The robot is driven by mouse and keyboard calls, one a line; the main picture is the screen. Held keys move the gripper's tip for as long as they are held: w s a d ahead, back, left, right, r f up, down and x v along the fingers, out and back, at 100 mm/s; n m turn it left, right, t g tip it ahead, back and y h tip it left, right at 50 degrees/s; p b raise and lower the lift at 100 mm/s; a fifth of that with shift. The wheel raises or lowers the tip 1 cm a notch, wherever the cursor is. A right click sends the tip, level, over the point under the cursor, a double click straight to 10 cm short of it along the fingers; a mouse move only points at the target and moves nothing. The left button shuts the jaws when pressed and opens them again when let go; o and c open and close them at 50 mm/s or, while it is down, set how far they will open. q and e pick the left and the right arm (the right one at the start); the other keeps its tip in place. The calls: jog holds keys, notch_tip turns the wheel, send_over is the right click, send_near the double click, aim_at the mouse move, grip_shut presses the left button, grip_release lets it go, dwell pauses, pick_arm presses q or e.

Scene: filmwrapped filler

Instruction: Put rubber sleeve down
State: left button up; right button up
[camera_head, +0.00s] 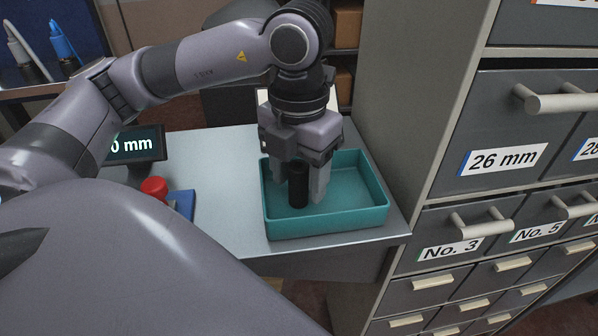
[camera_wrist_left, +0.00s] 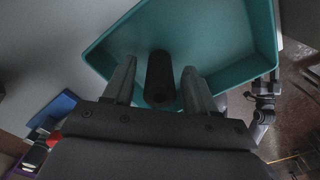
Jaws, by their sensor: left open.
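The rubber sleeve (camera_head: 298,184) is a black upright cylinder inside the teal tray (camera_head: 335,225). My left gripper (camera_head: 305,190) points down into the tray with one finger on each side of the sleeve. In the left wrist view the sleeve (camera_wrist_left: 160,78) stands between the two fingertips (camera_wrist_left: 158,82) with a gap on both sides, so the jaws are open around it. The tray (camera_wrist_left: 228,78) shows behind it there. Whether the sleeve's base touches the tray floor is partly hard to tell. My right gripper is not in view.
A grey drawer cabinet (camera_head: 440,190) stands close to the tray's right side. On the grey table (camera_head: 225,165) left of the tray are a red knob (camera_head: 154,187) on a blue base and a small display (camera_head: 138,146). The table between them is clear.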

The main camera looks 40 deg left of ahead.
aim_at(299, 164)
pick_arm(q)
notch_tip(299, 164, up, 10)
jog(key=shift+r+p, duration=0.25)
jog(key=shift+p, duration=0.9)
jog(key=shift+r, duration=0.9)
jog(key=shift+r+p, duration=0.1)
jog(key=shift+p, duration=0.3)
